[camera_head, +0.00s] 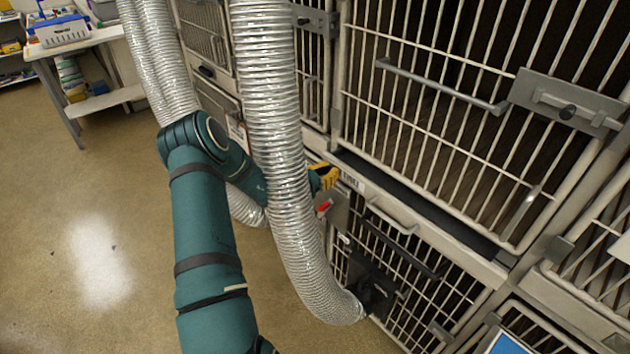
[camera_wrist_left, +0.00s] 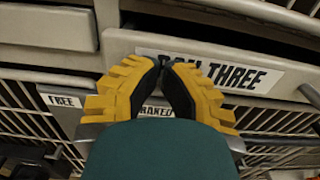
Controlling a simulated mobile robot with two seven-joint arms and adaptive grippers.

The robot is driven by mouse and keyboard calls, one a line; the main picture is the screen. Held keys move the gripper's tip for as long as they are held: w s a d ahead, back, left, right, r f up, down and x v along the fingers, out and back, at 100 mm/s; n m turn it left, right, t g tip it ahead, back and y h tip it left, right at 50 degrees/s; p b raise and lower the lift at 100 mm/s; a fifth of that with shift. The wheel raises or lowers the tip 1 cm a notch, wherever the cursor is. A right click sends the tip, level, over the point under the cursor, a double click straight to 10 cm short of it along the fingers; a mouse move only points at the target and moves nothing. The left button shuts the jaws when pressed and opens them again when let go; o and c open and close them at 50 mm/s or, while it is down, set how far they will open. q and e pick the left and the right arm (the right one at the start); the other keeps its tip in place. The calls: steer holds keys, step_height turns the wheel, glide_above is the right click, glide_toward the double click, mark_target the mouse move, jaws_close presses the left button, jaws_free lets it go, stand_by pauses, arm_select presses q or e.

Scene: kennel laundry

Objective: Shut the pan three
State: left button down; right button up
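The pan three shows in the head view as a long beige front (camera_head: 440,235) below the large upper cage, with a dark gap behind its top edge, so it appears to stand out a little. In the left wrist view its front (camera_wrist_left: 125,45) carries a white label reading "THREE", its first word partly covered by my fingers. My left gripper (camera_head: 325,176) has yellow fingers and is at the left end of the pan front. In the wrist view its fingertips (camera_wrist_left: 160,62) meet, with nothing seen between them. Whether they touch the pan is unclear. My right gripper is out of view.
A silver corrugated hose (camera_head: 270,100) hangs in front of my left forearm, and another hose (camera_head: 160,60) is behind it. A lower barred cage (camera_head: 405,270) has a handle and a black fitting. A table (camera_head: 85,40) stands far left. The floor at left is clear.

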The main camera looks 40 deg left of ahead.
arm_select(q)
steer(key=shift+w+d, duration=0.15)
steer(key=shift+w, duration=1.85)
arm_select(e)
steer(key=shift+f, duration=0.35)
